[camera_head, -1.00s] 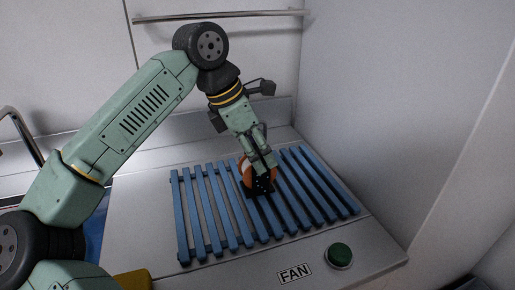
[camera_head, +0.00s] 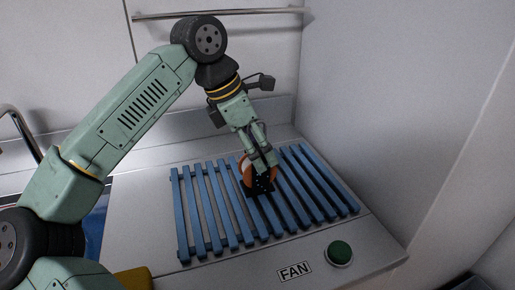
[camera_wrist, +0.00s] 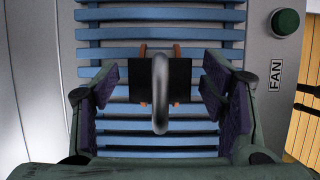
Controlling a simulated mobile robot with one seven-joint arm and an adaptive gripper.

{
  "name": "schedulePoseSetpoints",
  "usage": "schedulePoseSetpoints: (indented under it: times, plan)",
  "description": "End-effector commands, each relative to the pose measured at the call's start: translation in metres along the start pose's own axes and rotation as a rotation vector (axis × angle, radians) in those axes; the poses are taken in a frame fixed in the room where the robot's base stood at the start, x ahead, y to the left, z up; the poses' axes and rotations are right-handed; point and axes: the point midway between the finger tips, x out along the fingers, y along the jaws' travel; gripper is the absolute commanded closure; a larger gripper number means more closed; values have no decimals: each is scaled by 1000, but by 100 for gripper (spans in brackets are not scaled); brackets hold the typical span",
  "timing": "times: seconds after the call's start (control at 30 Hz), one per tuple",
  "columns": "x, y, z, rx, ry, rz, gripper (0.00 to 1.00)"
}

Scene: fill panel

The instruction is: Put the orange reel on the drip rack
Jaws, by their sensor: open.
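The orange reel (camera_head: 246,172), with a black part at its front, stands on the blue slats of the drip rack (camera_head: 207,217), near the rack's middle. In the wrist view I look down on the reel (camera_wrist: 144,50): a black block with a grey loop over it and orange edges showing. My gripper (camera_head: 262,160) is just above and around the reel in the head view and hides part of it. In the wrist view my gripper (camera_wrist: 160,88) is open, with a finger on each side of the reel and gaps between. The rack (camera_wrist: 160,33) lies beneath.
A green button (camera_head: 339,253) and a FAN label (camera_head: 295,272) are on the counter in front of the rack. A wall (camera_head: 375,100) rises close on the right. A metal rail (camera_head: 220,14) runs along the back wall. A tap (camera_head: 22,135) is at the left.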

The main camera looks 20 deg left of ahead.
Motion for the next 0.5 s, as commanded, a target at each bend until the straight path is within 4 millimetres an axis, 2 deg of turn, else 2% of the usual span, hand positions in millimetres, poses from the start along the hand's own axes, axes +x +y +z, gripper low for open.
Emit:
schedulePoseSetpoints:
  times: [0.3,0.5]
  plan:
    - [-66,0,0,-1,-2,5,34]
    - [-100,0,0,-1,-1,2,34]
